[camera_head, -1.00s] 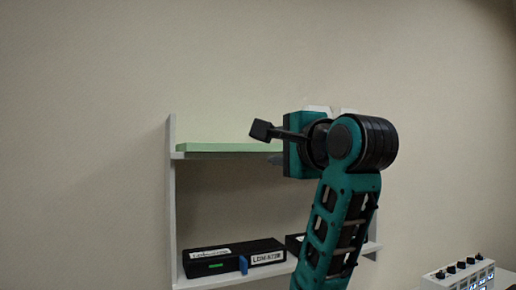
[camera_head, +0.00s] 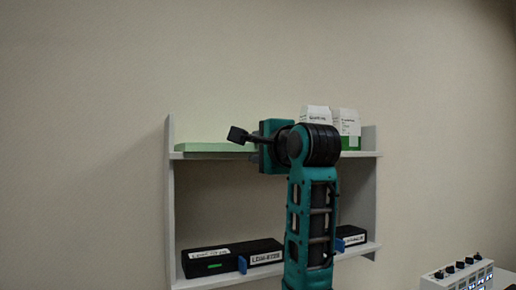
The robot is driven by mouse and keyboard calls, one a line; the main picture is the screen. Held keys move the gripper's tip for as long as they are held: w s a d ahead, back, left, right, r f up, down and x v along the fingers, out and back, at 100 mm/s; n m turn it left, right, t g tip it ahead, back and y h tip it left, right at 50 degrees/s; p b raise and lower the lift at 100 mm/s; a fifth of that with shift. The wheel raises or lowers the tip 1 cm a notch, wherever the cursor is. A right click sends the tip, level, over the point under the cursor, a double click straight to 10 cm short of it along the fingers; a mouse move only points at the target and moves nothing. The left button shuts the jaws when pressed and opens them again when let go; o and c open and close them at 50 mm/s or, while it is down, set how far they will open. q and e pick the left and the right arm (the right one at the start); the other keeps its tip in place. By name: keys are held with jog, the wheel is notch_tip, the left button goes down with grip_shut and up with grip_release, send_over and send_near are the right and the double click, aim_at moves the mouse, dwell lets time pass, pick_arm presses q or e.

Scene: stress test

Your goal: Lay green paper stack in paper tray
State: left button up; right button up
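The green paper stack (camera_head: 212,147) lies flat on the upper shelf, at its left side. My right gripper (camera_head: 242,138) is at the right end of the stack and points left. One dark finger shows clearly in front of the stack's right end. The other finger is mostly hidden, so I cannot tell whether the gripper is open or shut, or whether it touches the stack. No paper tray can be made out. My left gripper is not in view.
White shelf unit (camera_head: 172,200) on the wall. Two white-and-green cartons (camera_head: 346,125) stand on the upper shelf, right of my gripper. Black labelled boxes (camera_head: 225,259) lie on the lower shelf, partly behind my arm. A white device with knobs (camera_head: 458,275) is at bottom right.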

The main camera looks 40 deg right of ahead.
grip_shut()
dwell(1.2)
notch_tip(320, 180, up, 3)
jog(key=shift+f, duration=0.1)
dwell(0.4)
jog(key=s+a+r, duration=0.2)
jog(key=s, duration=0.5)
jog(key=s+a+r, duration=0.2)
jog(key=s, duration=0.6)
jog(key=shift+s+a, duration=0.15)
jog(key=shift+a, duration=0.25)
jog(key=shift+f, duration=0.1)
dwell(0.6)
